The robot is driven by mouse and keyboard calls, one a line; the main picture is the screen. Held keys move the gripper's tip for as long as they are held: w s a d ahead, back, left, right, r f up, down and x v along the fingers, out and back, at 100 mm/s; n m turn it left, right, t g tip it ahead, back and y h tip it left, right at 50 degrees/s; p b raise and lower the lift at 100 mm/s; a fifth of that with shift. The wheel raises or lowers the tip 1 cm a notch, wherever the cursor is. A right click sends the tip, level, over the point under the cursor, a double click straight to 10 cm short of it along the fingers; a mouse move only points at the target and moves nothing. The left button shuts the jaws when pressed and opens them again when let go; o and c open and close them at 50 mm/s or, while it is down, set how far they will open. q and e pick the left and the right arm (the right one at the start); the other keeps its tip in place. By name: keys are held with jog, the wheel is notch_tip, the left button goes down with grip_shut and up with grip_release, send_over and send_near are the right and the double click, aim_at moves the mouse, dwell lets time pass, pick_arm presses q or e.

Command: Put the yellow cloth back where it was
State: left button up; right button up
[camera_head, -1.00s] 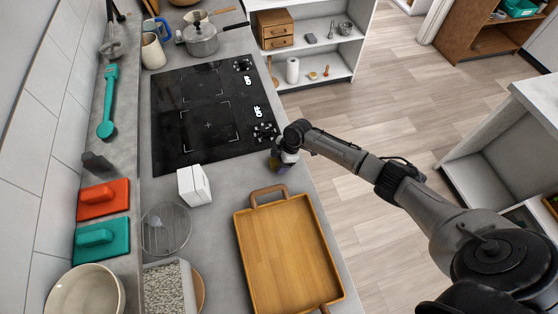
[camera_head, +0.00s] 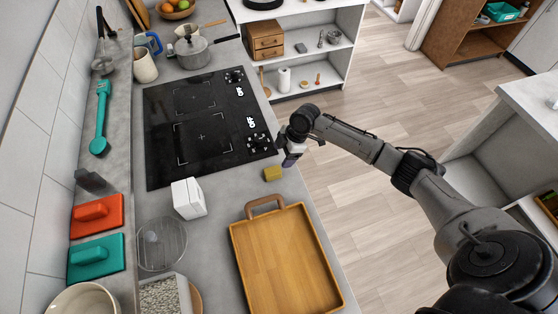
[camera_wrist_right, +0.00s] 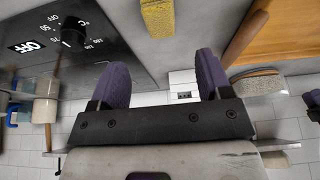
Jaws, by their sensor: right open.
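The yellow cloth (camera_head: 272,173) is a small yellow block-like piece. It lies on the grey counter between the black cooktop and the wooden tray, near the counter's right edge. It also shows at the top of the right wrist view (camera_wrist_right: 158,18). My right gripper (camera_head: 291,157) is beside and above it, toward the counter edge, apart from it. In the right wrist view its two purple fingers (camera_wrist_right: 161,70) are spread with nothing between them. My left gripper is not in view.
The wooden tray (camera_head: 237,262) with handles lies in front of the cloth. The black cooktop (camera_head: 200,135) is behind it, with knobs near the edge. A white box (camera_head: 188,198) stands to the left. Bare counter lies between the box and the cloth.

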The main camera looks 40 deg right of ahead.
jog(key=shift+v, duration=0.95)
